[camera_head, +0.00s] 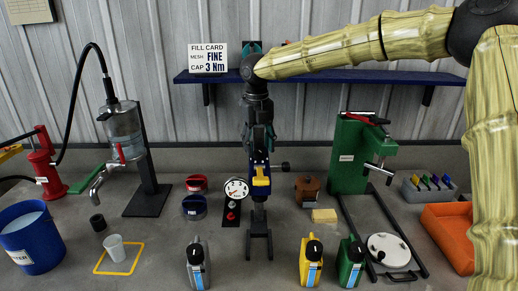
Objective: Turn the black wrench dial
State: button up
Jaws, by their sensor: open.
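My arm comes in from the upper right, and my gripper (258,143) points down at the middle of the bench. It is open, just above or in front of a dark upright stand with a yellow part (261,182). A round white-faced dial (236,189) is left of that stand, on a black plate with red knobs. A small black knob on a rod (285,166) sticks out to the right of the stand. I cannot tell which of these is the black wrench dial. My gripper hides the upper stand, and contact is unclear.
A fill card (208,58) reading FINE and 3 Nm stands on the blue shelf (330,75). A green press (352,155) is to the right. Several bottles (312,262) stand in front. A clear tank (122,130) and blue bucket (32,238) are left.

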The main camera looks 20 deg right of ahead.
aim_at(258, 151)
notch_tip(258, 151, up, 10)
jog(key=shift+a+r, duration=0.15)
jog(key=shift+r, duration=0.05)
dwell(0.5)
